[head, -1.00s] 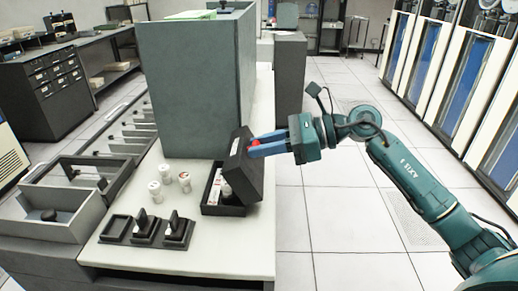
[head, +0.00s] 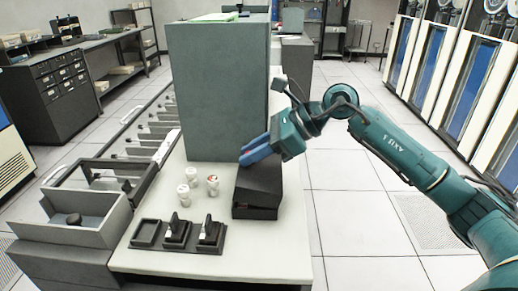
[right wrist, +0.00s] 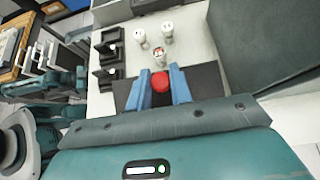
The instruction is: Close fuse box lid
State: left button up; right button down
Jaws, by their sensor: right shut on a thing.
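The black fuse box (head: 255,212) sits near the right edge of the pale table. Its dark lid (head: 262,180) is down over most of the box and slightly tilted, with a narrow gap showing at the front left. A red knob (right wrist: 159,82) is on the lid in the right wrist view. My right gripper (head: 244,157) is over the lid, its blue fingers on either side of the red knob, shut on it. The inside of the box is mostly hidden. My left gripper is not in view.
Several white fuses (head: 190,174) stand left of the box. A black holder (head: 177,236) with upright black pieces lies at the table's front. A tall grey cabinet (head: 215,90) stands right behind the box. The floor (head: 345,220) to the right is clear.

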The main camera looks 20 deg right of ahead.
jog(key=shift+w+a+r, duration=0.15)
jog(key=shift+a+r, duration=0.05)
jog(key=shift+a, duration=0.3)
jog(key=shift+w+a+f+h, duration=0.1)
jog(key=shift+a+f+h, duration=0.25)
jog(key=shift+f, duration=0.15)
jog(key=shift+a+f, duration=0.1)
jog(key=c, duration=1.6)
grip_release()
jog(key=shift+c, duration=0.2)
jog(key=shift+o, duration=1.4)
jog(key=shift+w+a+f, duration=0.1)
jog(key=shift+w+a, duration=0.05)
jog(key=shift+a, duration=0.05)
jog(key=shift+o, duration=0.3)
jog(key=shift+d, duration=0.1)
jog(key=shift+d+r+b, duration=0.25)
jog(key=shift+d+b, duration=0.15)
jog(key=shift+d, duration=0.15)
jog(key=b+v, duration=0.2)
jog(key=v, duration=1)
jog(key=shift+r, duration=0.15)
